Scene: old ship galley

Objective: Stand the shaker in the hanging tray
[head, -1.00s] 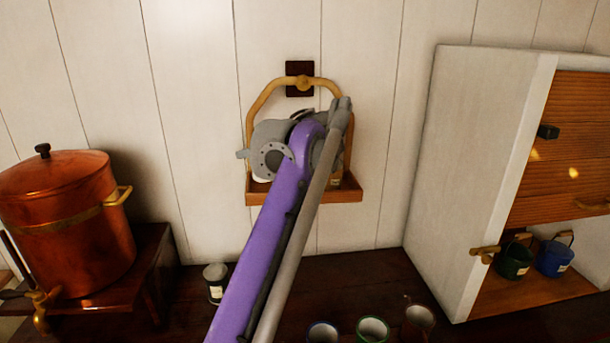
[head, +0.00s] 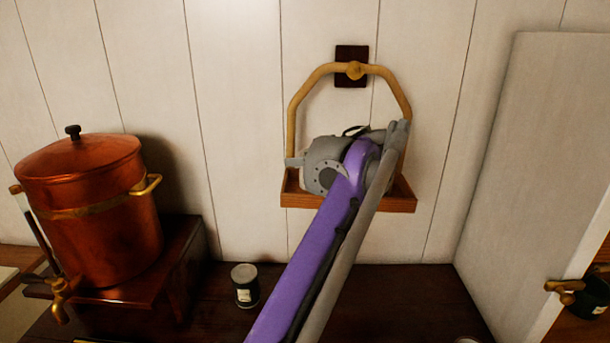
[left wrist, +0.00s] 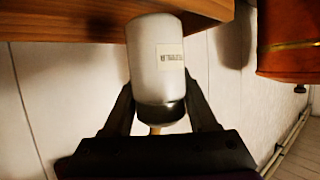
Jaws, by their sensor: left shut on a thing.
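The shaker (left wrist: 157,52) is a pale cylinder with a small label and a dark band at one end. It sits between the two dark fingers of my left gripper (left wrist: 159,86) in the left wrist view. Its pale end overlaps the edge of the wooden hanging tray (left wrist: 85,22); I cannot tell whether they touch. In the head view the hanging tray (head: 302,200) hangs on the wall by a brass-coloured loop (head: 294,115). My left wrist is in front of the tray, inside the loop's outline, and hides the fingers and the shaker. My right gripper is out of view.
A copper urn (head: 90,225) with a tap stands on a dark wooden stand at left. A dark can with a pale top (head: 246,287) stands on the counter below the tray. A white cabinet (head: 530,170) is at right. The wall around the tray is clear.

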